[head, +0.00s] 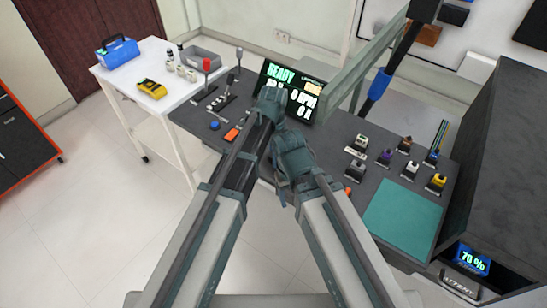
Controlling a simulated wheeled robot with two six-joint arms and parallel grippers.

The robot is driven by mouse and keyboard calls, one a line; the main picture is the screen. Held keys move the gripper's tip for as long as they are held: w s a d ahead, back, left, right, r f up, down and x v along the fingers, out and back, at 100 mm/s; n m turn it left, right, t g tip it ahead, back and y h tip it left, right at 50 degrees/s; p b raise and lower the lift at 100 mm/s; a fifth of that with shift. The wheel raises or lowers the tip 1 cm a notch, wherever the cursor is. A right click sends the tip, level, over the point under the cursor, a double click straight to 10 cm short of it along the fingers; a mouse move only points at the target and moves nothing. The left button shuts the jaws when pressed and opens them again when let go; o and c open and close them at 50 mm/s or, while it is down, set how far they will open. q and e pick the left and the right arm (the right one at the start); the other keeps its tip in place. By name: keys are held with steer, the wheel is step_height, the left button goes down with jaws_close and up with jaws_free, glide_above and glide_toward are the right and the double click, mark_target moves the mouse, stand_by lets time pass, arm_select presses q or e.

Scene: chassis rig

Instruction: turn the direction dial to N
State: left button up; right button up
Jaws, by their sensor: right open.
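I cannot make out a direction dial or an N mark on the dark console (336,143); my grippers and arms cover part of its middle. My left gripper (270,103) is over the console, in front of the lower left of the lit READY screen (290,92). Its fingers are too small and dark to tell open from shut. My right gripper (293,160) is open, lower and a little right of the left one, over the console's front middle. I see nothing held in it.
Left on the console are a red-knobbed lever (206,66), a black-knobbed lever (229,80), a blue button (215,126) and an orange switch (233,133). Several small blocks and a teal mat (402,218) lie right. A white table (140,70) stands left.

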arm_select(q)
jaws_close()
stand_by(0.4)
steer(key=n, duration=0.4)
steer(key=shift+n, duration=2.4)
